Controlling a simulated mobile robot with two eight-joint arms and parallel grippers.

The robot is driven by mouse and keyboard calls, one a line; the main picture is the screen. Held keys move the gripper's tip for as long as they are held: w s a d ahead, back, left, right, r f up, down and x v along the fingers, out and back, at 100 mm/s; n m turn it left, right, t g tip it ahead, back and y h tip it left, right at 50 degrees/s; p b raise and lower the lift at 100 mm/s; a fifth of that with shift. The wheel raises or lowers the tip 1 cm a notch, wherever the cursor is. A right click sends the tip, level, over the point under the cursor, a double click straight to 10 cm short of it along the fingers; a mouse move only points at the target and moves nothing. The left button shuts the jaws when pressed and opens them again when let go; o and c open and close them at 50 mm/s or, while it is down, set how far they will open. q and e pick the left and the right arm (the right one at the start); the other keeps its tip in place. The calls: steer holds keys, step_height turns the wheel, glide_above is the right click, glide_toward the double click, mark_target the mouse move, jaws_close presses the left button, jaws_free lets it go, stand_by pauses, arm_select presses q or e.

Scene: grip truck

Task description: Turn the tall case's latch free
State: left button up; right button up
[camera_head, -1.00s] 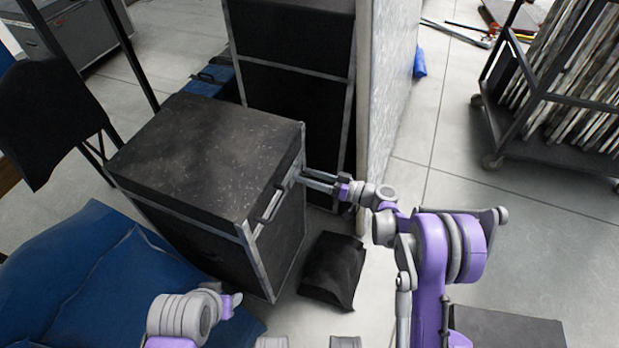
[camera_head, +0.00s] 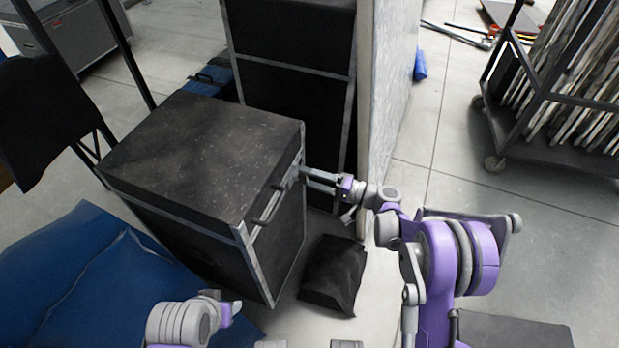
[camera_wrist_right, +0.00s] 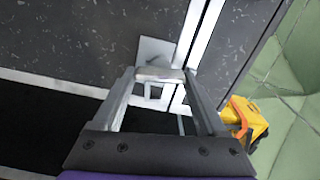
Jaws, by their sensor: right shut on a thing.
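The tall case (camera_head: 200,160) is a black, metal-edged box in the head view, with a bar handle (camera_head: 265,207) on its right-hand side. My right gripper (camera_head: 303,172) reaches that side near the top far corner. In the right wrist view its two fingers (camera_wrist_right: 158,78) are shut on the latch (camera_wrist_right: 153,60), a small grey metal piece on a plate by the case's bright edge strip. The fingertips partly cover the latch, and how far it is turned is hard to tell. My left arm shows at the bottom of the head view; its fingertips cannot be made out clearly.
A black bag (camera_head: 333,273) lies on the floor right of the case. A taller black case (camera_head: 295,85) and a pale panel (camera_head: 385,90) stand behind. Blue cloth (camera_head: 90,280) lies at left. A cart (camera_head: 550,155) stands at far right. A yellow object (camera_wrist_right: 243,120) shows in the wrist view.

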steer(key=shift+f+m, duration=0.1)
steer(key=shift+m, duration=0.7)
steer(key=o, duration=1.3)
steer(key=shift+d, duration=0.15)
steer(key=p+v, duration=0.1)
steer(key=v, duration=0.9)
steer(key=shift+s+d, duration=0.15)
steer(key=shift+d, duration=0.15)
